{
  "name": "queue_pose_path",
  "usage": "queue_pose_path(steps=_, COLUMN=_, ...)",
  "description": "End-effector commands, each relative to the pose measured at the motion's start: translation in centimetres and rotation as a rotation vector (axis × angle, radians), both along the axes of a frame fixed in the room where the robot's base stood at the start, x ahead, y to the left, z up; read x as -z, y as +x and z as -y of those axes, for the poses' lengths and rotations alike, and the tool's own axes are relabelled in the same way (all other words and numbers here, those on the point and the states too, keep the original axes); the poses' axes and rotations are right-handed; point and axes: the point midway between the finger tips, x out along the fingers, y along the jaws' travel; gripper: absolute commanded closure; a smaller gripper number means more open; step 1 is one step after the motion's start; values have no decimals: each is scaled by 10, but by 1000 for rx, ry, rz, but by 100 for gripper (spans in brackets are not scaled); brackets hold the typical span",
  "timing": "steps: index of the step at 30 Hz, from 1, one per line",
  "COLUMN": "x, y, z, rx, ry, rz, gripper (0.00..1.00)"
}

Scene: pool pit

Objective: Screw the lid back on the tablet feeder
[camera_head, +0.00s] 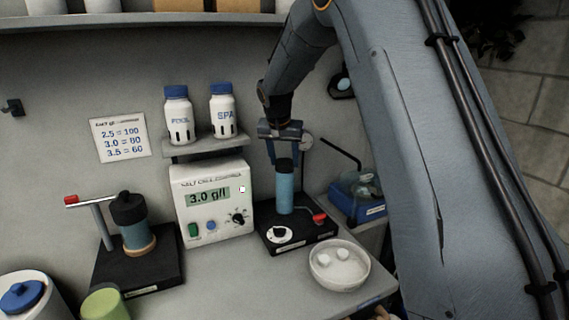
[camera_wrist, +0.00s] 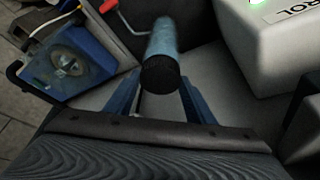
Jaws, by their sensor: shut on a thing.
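The tablet feeder (camera_head: 285,192) is an upright blue cylinder on a black base plate with a red handle and a white dial. Its black lid (camera_head: 284,165) sits at the top of the cylinder; I cannot tell how tightly it is seated. My gripper (camera_head: 284,158) is above the feeder, pointing down, its blue fingers shut on the lid. In the wrist view the round lid (camera_wrist: 161,74) lies between the two fingers, with the blue cylinder (camera_wrist: 162,38) behind it. The thread is hidden.
A white control box (camera_head: 213,203) reading 3.0 g/l stands left of the feeder. Two white bottles (camera_head: 224,112) stand on a shelf above it. A bowl with white tablets (camera_head: 339,267) is in front right. A blue device (camera_head: 357,200) is to the right.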

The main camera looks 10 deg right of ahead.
Motion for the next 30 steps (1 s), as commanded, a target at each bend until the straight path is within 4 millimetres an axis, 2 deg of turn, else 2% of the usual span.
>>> queue_pose_path(steps=7, x=4, y=3, z=-4, rx=295, ry=0, rz=0, gripper=73)
queue_pose_path(steps=11, x=2, y=2, z=-3, rx=328, ry=1, rz=-1, gripper=73)
queue_pose_path(steps=18, x=3, y=2, z=-3, rx=553, ry=1, rz=-2, gripper=73)
queue_pose_path(steps=26, x=1, y=0, z=-2, rx=599, ry=1, rz=-3, gripper=73)
queue_pose_path(steps=27, x=1, y=0, z=-2, rx=599, ry=1, rz=-3, gripper=49)
queue_pose_path(steps=30, x=1, y=0, z=-2, rx=598, ry=1, rz=-3, gripper=32)
